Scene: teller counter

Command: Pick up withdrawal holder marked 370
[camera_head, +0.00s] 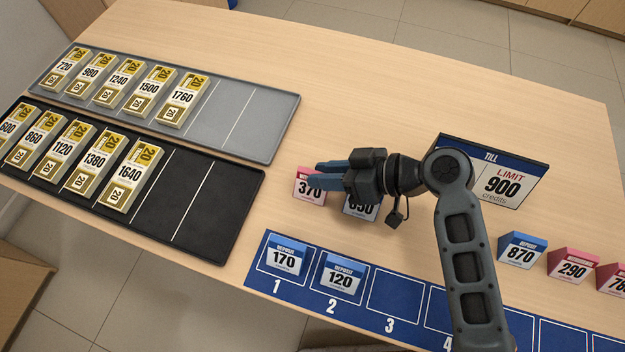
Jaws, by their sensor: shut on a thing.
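The withdrawal holder marked 370 (309,188) is a small red-pink block with a white label. It is at the middle of the counter, right of the black tray. My gripper (322,177) is shut on it, with the blue fingers reaching in from the right across the holder. The fingers and gripper body hide part of its label and its right side. I cannot tell whether the holder is touching the counter or raised. A holder that seems marked 650 (361,208) stands just right of it, partly hidden under my gripper.
A blue numbered strip (395,295) holds deposit holders 170 (287,257) and 120 (341,279) in slots 1 and 2. A grey tray (260,115) and black tray (215,215) hold banknote stacks at left. The till sign (505,180) and holders 870 (521,251) and 290 (571,267) stand right.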

